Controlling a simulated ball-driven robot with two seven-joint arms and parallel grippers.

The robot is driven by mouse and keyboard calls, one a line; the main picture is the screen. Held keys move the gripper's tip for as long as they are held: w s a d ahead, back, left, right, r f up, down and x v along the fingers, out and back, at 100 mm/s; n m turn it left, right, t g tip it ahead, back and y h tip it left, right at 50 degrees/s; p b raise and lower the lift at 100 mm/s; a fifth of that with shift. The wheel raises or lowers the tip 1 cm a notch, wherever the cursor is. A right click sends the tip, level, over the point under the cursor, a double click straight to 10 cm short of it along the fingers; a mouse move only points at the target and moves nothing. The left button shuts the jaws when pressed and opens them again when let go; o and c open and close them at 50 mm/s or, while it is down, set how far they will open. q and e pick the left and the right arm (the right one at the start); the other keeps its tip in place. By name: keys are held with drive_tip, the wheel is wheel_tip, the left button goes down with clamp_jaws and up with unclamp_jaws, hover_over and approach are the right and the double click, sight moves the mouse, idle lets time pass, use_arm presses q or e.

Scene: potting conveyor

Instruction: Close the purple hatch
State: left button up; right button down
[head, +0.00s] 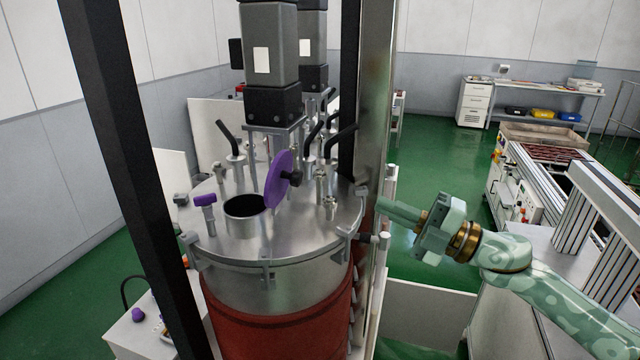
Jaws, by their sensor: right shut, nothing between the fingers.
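The purple hatch (279,179) is a round disc standing nearly upright on the steel lid of a tank (285,240). It is open, tilted up at the right side of a short round port (243,212) with a dark opening. A dark knob sticks out from the disc's right face. A purple-handled clamp (205,202) stands up to the left of the port. My right gripper (385,207) is shut and empty, to the right of the tank lid beside a metal post, apart from the hatch. My left gripper is not in view.
A metal post (375,100) and a dark beam (125,150) flank the tank. A motor (271,60) stands above the lid, with several pipes and fittings around it. A conveyor (560,165) is at the right. Green floor is clear behind.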

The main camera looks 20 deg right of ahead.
sight(301, 178)
drive_tip(key=w+a+r+n+g+p, duration=0.1)
drive_tip(key=w+a+p, duration=0.1)
drive_tip(key=a, duration=0.1)
drive_tip(key=w+a+r+n+g+p, duration=0.1)
drive_tip(key=w+a+p, duration=0.1)
drive_tip(key=a, duration=0.2)
drive_tip(key=w+a+r+n+g+y+p, duration=0.1)
drive_tip(key=a+r+p, duration=0.1)
drive_tip(key=a, duration=0.2)
drive_tip(key=shift+w+g+p, duration=0.3)
drive_tip(key=shift+w+g, duration=0.1)
drive_tip(key=shift+f, duration=0.1)
drive_tip(key=shift+w, duration=0.15)
